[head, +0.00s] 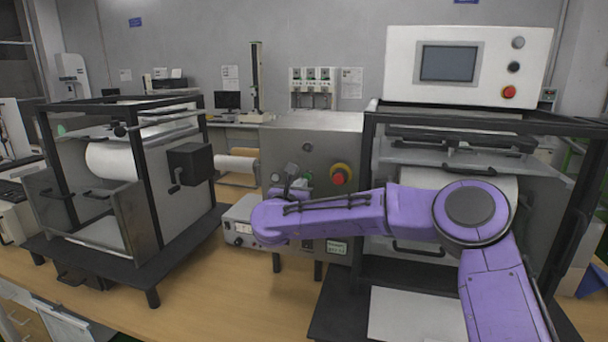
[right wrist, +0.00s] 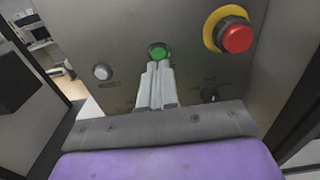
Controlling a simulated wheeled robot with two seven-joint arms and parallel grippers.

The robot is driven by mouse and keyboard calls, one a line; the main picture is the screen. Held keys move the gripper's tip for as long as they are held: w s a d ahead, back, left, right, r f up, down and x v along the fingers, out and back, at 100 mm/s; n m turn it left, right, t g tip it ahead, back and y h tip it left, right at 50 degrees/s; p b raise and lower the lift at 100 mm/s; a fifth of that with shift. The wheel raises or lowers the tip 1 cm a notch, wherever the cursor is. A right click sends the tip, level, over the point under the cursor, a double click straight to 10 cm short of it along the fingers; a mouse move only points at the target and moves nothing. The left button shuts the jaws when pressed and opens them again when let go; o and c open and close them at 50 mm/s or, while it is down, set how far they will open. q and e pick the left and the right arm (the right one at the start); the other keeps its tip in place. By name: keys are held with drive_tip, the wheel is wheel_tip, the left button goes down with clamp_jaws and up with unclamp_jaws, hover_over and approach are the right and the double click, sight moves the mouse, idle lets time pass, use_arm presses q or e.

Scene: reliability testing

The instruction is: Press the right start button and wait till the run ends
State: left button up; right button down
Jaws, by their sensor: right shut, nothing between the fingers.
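The green start button (right wrist: 158,51) is on the grey metal front of the control box (head: 318,140), and part of it shows in the head view (head: 308,177). My right gripper (right wrist: 158,66) is shut and empty. Its fingertips overlap the lower edge of the green button in the right wrist view; I cannot tell whether they touch it. In the head view the purple right arm hides much of the box's lower front. My left gripper is not in view.
A red mushroom button (right wrist: 235,37) on a yellow ring sits right of the green one. A white button (right wrist: 103,72) is at left, a black knob (right wrist: 209,94) at right. A framed machine (head: 130,170) stands left; a white screen panel (head: 465,65) sits above the right machine.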

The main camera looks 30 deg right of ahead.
sight(321, 193)
drive_tip(key=p+x, duration=0.1)
drive_tip(key=x, duration=0.2)
drive_tip(key=shift+w+d, duration=0.2)
drive_tip(key=shift+d, duration=0.05)
